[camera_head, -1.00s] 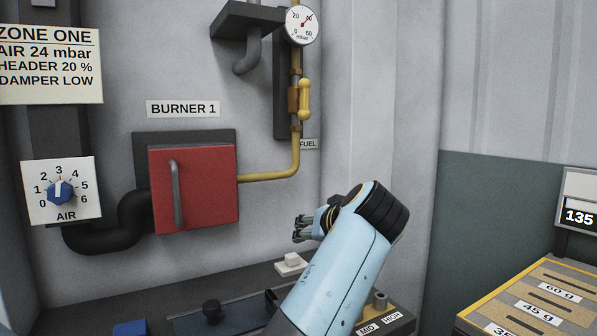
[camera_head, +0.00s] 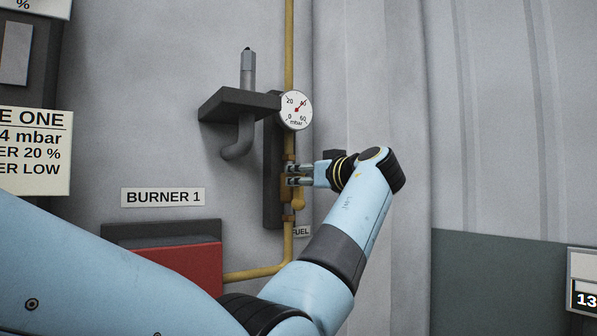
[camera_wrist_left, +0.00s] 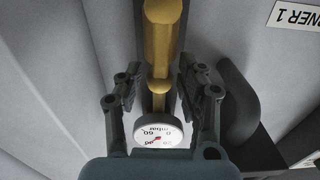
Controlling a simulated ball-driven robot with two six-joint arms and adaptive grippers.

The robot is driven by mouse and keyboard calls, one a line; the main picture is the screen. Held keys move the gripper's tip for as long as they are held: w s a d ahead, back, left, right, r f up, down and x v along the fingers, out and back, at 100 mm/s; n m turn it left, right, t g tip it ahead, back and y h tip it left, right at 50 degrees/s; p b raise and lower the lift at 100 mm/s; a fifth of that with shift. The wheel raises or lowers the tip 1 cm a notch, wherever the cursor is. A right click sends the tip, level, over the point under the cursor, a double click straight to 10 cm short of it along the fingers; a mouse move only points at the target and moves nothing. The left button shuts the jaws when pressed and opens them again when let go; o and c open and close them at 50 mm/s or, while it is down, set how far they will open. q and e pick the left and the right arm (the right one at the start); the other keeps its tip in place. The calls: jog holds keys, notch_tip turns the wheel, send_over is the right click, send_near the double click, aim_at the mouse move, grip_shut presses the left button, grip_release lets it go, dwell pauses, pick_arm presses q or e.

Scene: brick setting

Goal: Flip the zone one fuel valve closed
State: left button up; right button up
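The fuel valve sits on the yellow vertical pipe on the wall, just above the FUEL label (camera_head: 301,232). Its yellow lever (camera_head: 299,202) points down along the pipe; its upper part is hidden behind my fingers. In the left wrist view the lever (camera_wrist_left: 163,35) runs lengthwise between the fingers. My left gripper (camera_head: 291,174) comes at the valve from the right, with its fingertips in front of the valve body. The left wrist view shows its fingers (camera_wrist_left: 160,88) open, one on each side of the lever, with gaps. My right gripper is in neither view.
A round mbar gauge (camera_head: 296,110) is just above the valve. A dark shelf bracket (camera_head: 238,104) with a grey hooked pipe juts out to its left. The red burner door (camera_head: 185,268) is lower left, partly behind my arm.

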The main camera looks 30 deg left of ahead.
pick_arm(q)
jog(key=shift+x, duration=0.8)
jog(key=shift+a, duration=0.15)
grip_shut()
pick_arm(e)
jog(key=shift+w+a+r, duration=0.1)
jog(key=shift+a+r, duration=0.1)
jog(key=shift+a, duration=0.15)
